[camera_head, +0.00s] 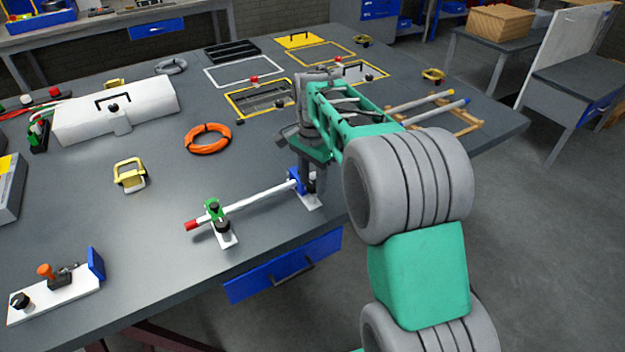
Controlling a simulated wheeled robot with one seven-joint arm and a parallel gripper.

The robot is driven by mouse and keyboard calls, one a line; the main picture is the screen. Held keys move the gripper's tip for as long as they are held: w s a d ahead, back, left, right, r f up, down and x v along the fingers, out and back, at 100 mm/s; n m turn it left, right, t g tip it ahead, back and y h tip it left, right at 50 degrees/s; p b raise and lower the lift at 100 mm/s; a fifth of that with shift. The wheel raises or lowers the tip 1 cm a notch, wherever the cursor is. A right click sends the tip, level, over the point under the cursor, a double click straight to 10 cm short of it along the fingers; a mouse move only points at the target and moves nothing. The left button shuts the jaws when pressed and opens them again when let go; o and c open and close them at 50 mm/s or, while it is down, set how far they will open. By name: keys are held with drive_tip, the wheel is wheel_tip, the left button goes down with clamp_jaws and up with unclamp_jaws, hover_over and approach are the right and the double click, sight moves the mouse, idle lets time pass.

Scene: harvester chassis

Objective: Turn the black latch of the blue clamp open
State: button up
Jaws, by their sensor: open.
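The blue clamp (295,178) stands on a small white base near the front edge of the table. It sits around or against the right end of a white rod (258,197).
An orange cable ring (208,139) and a yellow-handled object (130,175) lie behind and left. A white box (115,110) stands at the left. A white plate with a lever (60,285) is at the front left. Bare tabletop lies around the rod.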

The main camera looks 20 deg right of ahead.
drive_tip(key=shift+f, duration=0.2)
drive_tip(key=shift+c, duration=0.5)
clamp_jaws()
